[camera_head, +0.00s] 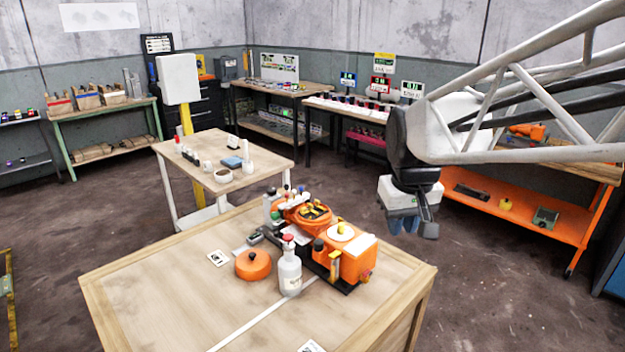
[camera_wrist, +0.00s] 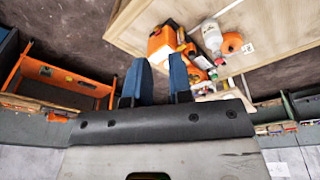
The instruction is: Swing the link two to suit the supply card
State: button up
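An orange machine (camera_head: 341,250) on a black base stands near the back right of the wooden table, with a round orange part (camera_head: 309,213) beside it. The links are too small to tell apart. A small printed card (camera_head: 217,258) lies left of the machine and another card (camera_head: 311,346) lies at the front edge. I cannot read either or tell which is the supply card. My gripper (camera_head: 404,224) hangs in the air right of the table, apart from the machine. In the wrist view its blue fingers (camera_wrist: 158,72) are apart with nothing between them. The machine shows beyond them (camera_wrist: 162,42).
A white bottle with a red cap (camera_head: 290,272) stands in front of the machine. A round orange lid-like part (camera_head: 253,264) lies left of it. The table's left half (camera_head: 150,295) is mostly clear. A smaller table (camera_head: 225,172) stands behind, and an orange bench (camera_head: 530,215) at right.

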jog(key=w+a+n, duration=0.2)
jog(key=w+a, duration=0.1)
jog(key=w, duration=1.2)
jog(key=n+g, duration=0.2)
jog(key=n, duration=0.3)
send_near(310, 204)
jog(key=shift+s+d+f, duration=0.25)
jog(key=shift+s, duration=0.05)
jog(key=shift+w+a+f, duration=0.25)
jog(key=shift+w+f, duration=0.15)
jog(key=shift+f, duration=0.15)
jog(key=shift+f, duration=3.75)
grip_shut()
